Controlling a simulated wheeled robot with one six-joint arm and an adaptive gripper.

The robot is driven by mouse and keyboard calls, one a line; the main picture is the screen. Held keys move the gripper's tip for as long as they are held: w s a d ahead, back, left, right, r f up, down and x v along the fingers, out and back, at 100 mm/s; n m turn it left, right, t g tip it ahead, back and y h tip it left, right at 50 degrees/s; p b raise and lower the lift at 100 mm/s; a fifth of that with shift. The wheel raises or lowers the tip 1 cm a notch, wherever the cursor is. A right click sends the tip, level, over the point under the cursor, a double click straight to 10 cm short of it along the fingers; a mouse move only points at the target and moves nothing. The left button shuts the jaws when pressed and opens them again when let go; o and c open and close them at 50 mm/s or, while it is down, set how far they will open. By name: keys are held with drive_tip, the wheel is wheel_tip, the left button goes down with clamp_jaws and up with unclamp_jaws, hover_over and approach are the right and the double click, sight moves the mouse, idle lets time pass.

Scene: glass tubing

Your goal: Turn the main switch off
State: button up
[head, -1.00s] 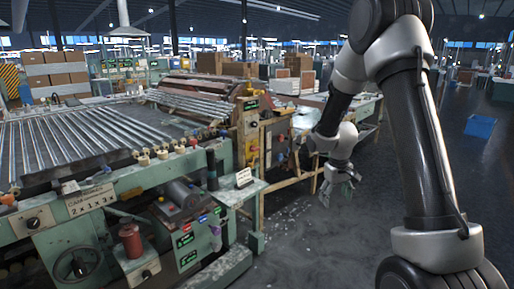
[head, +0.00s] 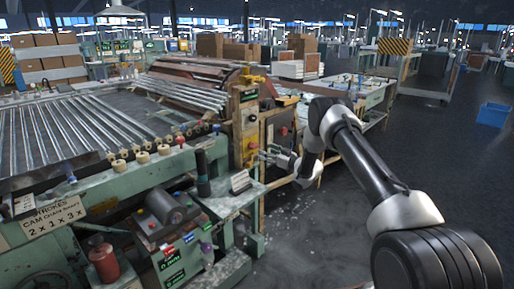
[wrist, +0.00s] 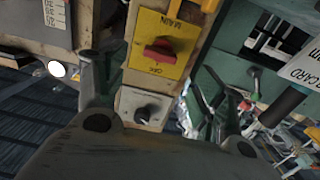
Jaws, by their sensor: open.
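The main switch (wrist: 159,51) is a red knob on a yellow plate marked MAIN. It sits in the upper middle of the wrist view, on a wooden-coloured upright panel (wrist: 147,81). My gripper (wrist: 150,90) is open and empty, with one finger on each side of the panel and the knob between and beyond them. It does not visibly touch the knob. In the head view my gripper (head: 272,155) is beside the yellow-fronted control post (head: 249,120). The knob's exact setting is hard to read.
A dark knob on a pale plate (wrist: 144,109) sits just below the main switch. The green machine (head: 120,190) with metal tubes fills the left of the head view. A wooden-legged bench (head: 345,105) stands behind my arm. Open floor (head: 310,235) lies in front.

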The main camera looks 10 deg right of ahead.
sight(257, 147)
drive_tip(key=x, duration=0.7)
drive_tip(key=shift+w+a, duration=0.2)
drive_tip(key=c, duration=1)
